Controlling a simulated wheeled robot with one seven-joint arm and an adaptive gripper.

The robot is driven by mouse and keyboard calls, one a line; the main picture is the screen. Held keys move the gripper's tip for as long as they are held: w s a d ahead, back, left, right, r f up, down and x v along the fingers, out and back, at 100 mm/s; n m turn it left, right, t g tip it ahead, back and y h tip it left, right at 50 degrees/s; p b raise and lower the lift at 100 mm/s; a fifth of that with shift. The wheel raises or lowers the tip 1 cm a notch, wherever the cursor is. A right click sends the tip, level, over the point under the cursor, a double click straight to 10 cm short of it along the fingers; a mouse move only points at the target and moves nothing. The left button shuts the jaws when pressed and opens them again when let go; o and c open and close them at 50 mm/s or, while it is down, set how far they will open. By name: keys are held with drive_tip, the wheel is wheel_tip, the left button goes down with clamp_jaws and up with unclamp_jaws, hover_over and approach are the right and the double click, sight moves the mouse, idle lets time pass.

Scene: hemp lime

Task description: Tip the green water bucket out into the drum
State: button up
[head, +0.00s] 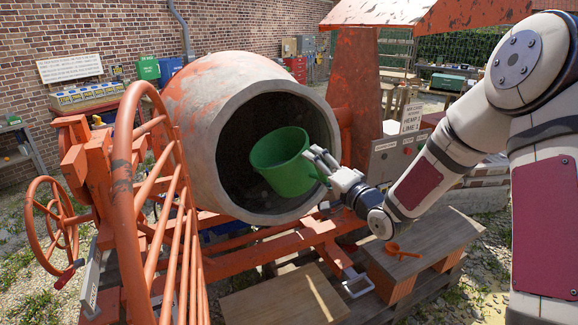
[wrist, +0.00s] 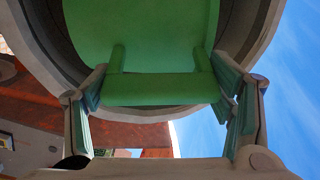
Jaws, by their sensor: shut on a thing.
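The green bucket (head: 284,163) is in front of the mouth of the mixer drum (head: 305,95) in the head view, overlapping the dark opening. It is tilted a little, and its inside shows only in part, so I cannot tell what it holds. My gripper (head: 318,163) is at the bucket's right side, shut on its handle. In the wrist view the handle (wrist: 165,89) of the bucket lies between the two fingers, with the bucket wall behind it. The drum's rim (wrist: 262,30) curves around behind the bucket there.
The mixer's orange frame and guard bars (head: 150,210) stand left of the drum, with a handwheel (head: 52,225). A wooden bench (head: 425,240) below right holds a small orange scoop (head: 402,251). An orange post (head: 355,85) and a control box (head: 390,157) stand right of the drum.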

drive_tip(key=shift+r+n, duration=0.4)
drive_tip(key=shift+n, duration=0.2)
idle(0.3)
drive_tip(key=shift+a+r+n, duration=0.1)
drive_tip(key=shift+r+n, duration=0.15)
drive_tip(key=shift+n, duration=0.35)
idle(0.3)
drive_tip(key=shift+a+r+n, duration=0.1)
drive_tip(key=shift+r+n, duration=0.05)
drive_tip(key=shift+n, duration=0.45)
drive_tip(key=shift+s+a, duration=0.1)
drive_tip(key=shift+a+r+n, duration=0.1)
drive_tip(key=shift+n, duration=0.5)
drive_tip(key=shift+s, duration=0.1)
idle(0.4)
